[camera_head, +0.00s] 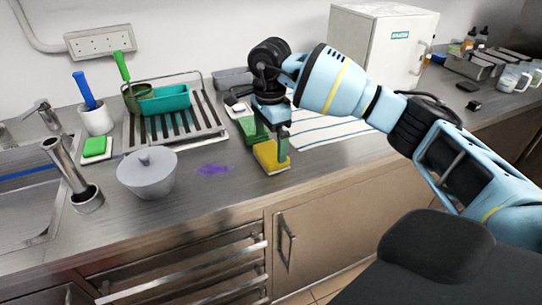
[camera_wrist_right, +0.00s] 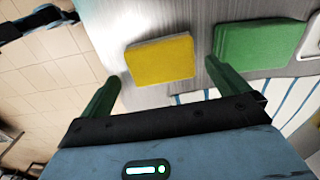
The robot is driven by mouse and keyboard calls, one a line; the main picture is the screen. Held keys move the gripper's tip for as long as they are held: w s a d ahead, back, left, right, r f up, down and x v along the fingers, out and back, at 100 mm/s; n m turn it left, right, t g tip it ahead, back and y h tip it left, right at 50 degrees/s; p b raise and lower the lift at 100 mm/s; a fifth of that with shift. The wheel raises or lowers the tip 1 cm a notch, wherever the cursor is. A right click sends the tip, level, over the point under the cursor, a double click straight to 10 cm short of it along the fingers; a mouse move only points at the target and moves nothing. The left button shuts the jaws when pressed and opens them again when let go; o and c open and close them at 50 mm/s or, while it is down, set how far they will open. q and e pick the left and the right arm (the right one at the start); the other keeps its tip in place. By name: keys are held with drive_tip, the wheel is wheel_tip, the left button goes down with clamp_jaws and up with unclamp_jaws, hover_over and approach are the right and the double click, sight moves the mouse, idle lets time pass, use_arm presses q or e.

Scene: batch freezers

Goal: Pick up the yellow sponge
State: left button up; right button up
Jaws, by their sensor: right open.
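The yellow sponge (camera_head: 270,157) lies flat on the metal counter near its front edge, under my right gripper (camera_head: 270,138). A green finger covers part of it in the head view. In the right wrist view the yellow sponge (camera_wrist_right: 160,60) shows ahead of my right gripper (camera_wrist_right: 163,78), roughly between its two spread green fingertips. The gripper is open and empty, pointing down. I cannot tell how much height is left between fingertips and sponge. My left gripper is not in view.
A green block (camera_wrist_right: 258,43) lies beside the yellow sponge. A grey lidded bowl (camera_head: 148,174), a purple stain (camera_head: 214,169) and a dish rack (camera_head: 180,125) are to the left. A striped cloth (camera_head: 325,132) lies to the right, before a white box (camera_head: 385,45).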

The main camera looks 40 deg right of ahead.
sight(271, 151)
wheel_tip(271, 151, down, 4)
drive_tip(key=shift+d+f, duration=0.15)
drive_tip(key=shift+f, duration=0.1)
drive_tip(key=c, duration=0.8)
drive_tip(key=shift+r, duration=0.1)
drive_tip(key=shift+r, duration=0.45)
wheel_tip(271, 151, up, 2)
drive_tip(key=shift+w+r, duration=0.1)
drive_tip(key=shift+r, duration=0.05)
drive_tip(key=s+a, duration=0.2)
drive_tip(key=s, duration=0.5)
drive_tip(key=s+a+r, duration=0.1)
drive_tip(key=s+a, duration=0.1)
drive_tip(key=s, duration=0.6)
drive_tip(key=shift+s+a+r+b, duration=0.15)
drive_tip(key=shift+s+r+b, duration=0.15)
drive_tip(key=shift+b, duration=0.1)
